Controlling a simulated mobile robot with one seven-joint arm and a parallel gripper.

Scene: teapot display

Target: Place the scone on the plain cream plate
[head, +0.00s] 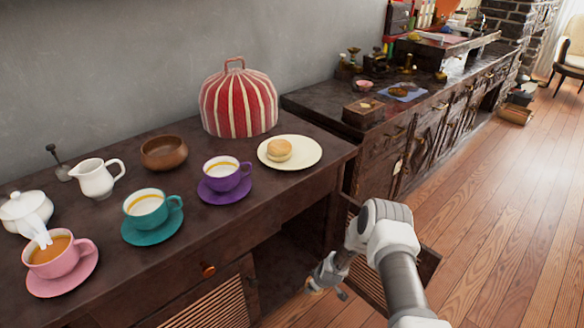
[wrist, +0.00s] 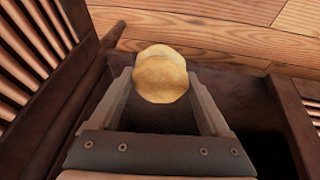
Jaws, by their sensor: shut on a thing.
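My gripper (head: 326,288) is low in front of the dark counter, by an open cabinet. In the wrist view its two fingers are shut on a round golden scone (wrist: 160,76), held at the fingertips. In the head view this held scone is mostly hidden or too small to make out. The plain cream plate (head: 309,157) lies on the counter top, near its right end, well above my gripper. Another round, pale golden scone (head: 279,150) sits on that plate.
A red-and-white striped tea cosy (head: 238,104) stands behind the plate. A purple cup (head: 226,175), a teal cup (head: 148,209) and a pink cup (head: 60,255) stand on saucers to the left. A slatted cabinet door (head: 368,285) hangs open near my arm.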

